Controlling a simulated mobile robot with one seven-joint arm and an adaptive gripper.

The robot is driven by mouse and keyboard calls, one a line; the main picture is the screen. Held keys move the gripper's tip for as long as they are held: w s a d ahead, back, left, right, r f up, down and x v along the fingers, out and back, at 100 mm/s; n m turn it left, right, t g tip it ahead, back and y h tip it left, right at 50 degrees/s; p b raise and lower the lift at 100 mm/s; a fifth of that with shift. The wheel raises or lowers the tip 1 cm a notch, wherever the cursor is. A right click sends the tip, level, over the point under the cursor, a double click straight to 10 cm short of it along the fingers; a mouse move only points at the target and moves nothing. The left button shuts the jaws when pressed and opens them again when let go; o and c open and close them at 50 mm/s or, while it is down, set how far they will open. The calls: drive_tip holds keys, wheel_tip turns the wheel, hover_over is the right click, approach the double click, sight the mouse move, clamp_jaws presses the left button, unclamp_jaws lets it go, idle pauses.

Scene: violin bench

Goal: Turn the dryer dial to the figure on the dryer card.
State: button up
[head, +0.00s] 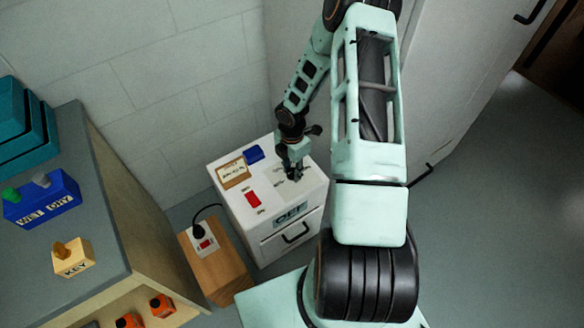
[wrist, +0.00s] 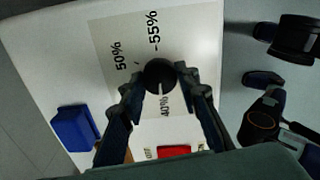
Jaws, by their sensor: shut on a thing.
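The dryer (head: 245,228) is a white box with a drawer handle in front. Its dial (wrist: 160,72) is a round black knob on a pale panel (wrist: 112,30) printed 50%, 55% and 40%. The knob's white mark points down in the wrist view, towards 40%. My gripper (wrist: 159,78) is shut on the dial, one finger on each side; from the head my gripper (head: 293,172) hides the knob.
A wooden block with a plugged socket (head: 203,240) stands left. The bench (head: 100,185) holds a WET/DRY block (head: 40,200) and KEY block (head: 73,258).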

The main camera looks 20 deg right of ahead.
sight(292, 172)
drive_tip(key=shift+n, duration=0.4)
drive_tip(key=o, duration=1.2)
drive_tip(key=shift+c, duration=0.2)
wheel_tip(292, 172, up, 12)
drive_tip(key=shift+r, duration=0.1)
